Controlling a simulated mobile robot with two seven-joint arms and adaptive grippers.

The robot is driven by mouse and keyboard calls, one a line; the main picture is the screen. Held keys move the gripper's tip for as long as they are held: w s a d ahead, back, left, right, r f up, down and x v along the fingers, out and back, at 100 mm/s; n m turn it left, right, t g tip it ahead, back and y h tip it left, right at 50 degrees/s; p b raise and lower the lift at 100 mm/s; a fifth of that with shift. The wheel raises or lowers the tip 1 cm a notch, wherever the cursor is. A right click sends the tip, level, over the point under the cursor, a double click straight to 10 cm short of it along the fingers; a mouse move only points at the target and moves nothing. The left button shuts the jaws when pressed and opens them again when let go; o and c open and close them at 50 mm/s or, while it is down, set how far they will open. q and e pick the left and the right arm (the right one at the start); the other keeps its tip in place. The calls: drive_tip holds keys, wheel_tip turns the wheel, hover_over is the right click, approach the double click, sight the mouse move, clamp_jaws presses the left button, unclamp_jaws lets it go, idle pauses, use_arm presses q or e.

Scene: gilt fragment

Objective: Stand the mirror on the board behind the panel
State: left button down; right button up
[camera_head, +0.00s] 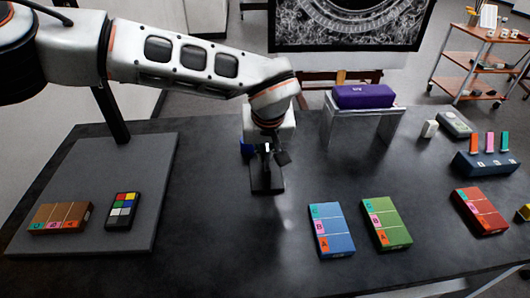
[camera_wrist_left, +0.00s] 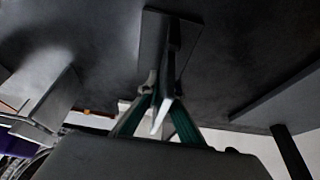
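My left gripper (camera_head: 266,148) is over the middle of the dark table. It appears shut on a dark, thin plate with a flat foot, which I take for the mirror (camera_head: 267,180). In the left wrist view the fingers (camera_wrist_left: 165,92) close on its upright part, and the mirror's flat dark foot (camera_wrist_left: 152,40) lies beyond. I cannot tell whether the foot touches the table. The grey board (camera_head: 115,165) lies at the left. A brown lettered block (camera_head: 62,217), possibly the panel, lies on its front left beside a colour chart (camera_head: 122,210). My right gripper is not in view.
Blue (camera_head: 331,230), green (camera_head: 386,223) and red (camera_head: 480,211) lettered blocks lie at the front right. A purple block (camera_head: 364,96) rests on a grey stand (camera_head: 358,125) at the back. Bare table separates the board from the blue block.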

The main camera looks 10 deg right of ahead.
use_arm(q)
drive_tip(key=shift+r, duration=0.1)
drive_tip(key=c, duration=2.2)
unclamp_jaws()
drive_tip(key=shift+c, duration=0.2)
